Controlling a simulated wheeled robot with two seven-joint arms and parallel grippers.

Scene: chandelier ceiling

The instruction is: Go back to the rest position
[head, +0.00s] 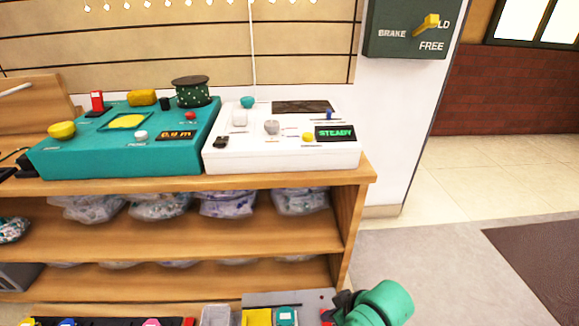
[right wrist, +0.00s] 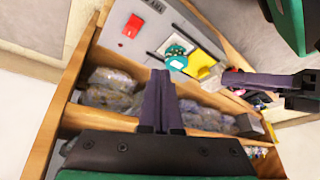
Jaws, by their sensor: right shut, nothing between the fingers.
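My right gripper (head: 342,302) is at the bottom of the head view, in front of the shelf and beside a grey panel. In the right wrist view its dark fingers (right wrist: 165,100) are pressed together, with nothing between them. A second dark gripper, seemingly my left one (right wrist: 258,80), comes in from the right in that view, close to a yellow pad. I cannot tell whether its fingers are open or whether it touches anything. The head view does not show it.
A wooden shelf (head: 355,190) holds a teal console (head: 75,150), a white console (head: 235,160) reading STEADY, and bagged goods (head: 300,201) below. A grey panel (head: 320,296), yellow pad (head: 257,317) and teal device (head: 287,316) sit low in front. Open floor (head: 430,260) lies right.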

